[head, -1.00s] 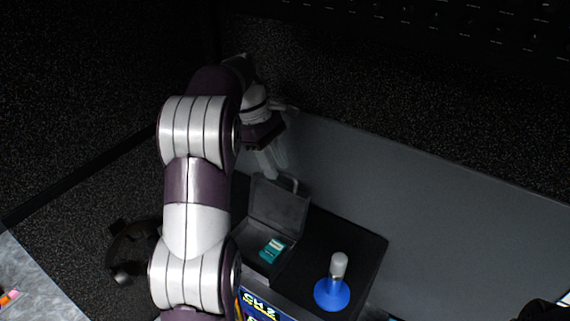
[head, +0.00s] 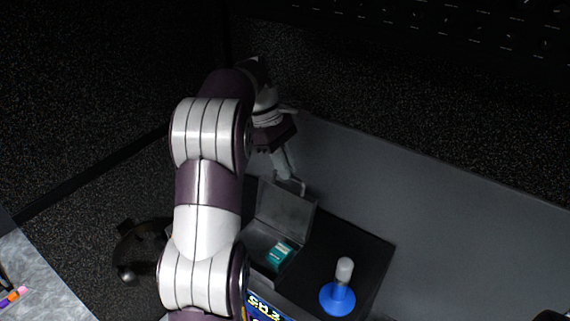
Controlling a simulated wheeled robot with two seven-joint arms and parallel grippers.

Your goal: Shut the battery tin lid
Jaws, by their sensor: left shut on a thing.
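The battery tin is a dark grey box (head: 262,248) standing open on a black surface. Its lid (head: 285,213) stands up at the back, with a pale loop-like tab on its top edge. A teal and white battery pack (head: 280,254) lies inside the tin. My left gripper (head: 288,178) reaches down from above and is shut on the top edge of the lid, at the tab. The exact contact is small and dim. My left arm hides the tin's left side. My right gripper is not in view.
A blue-based object with a grey knob (head: 338,297) stands right of the tin. A grey panel (head: 430,215) runs behind it. A dark round item (head: 140,248) is at left, and a pale grey surface (head: 35,285) at lower left.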

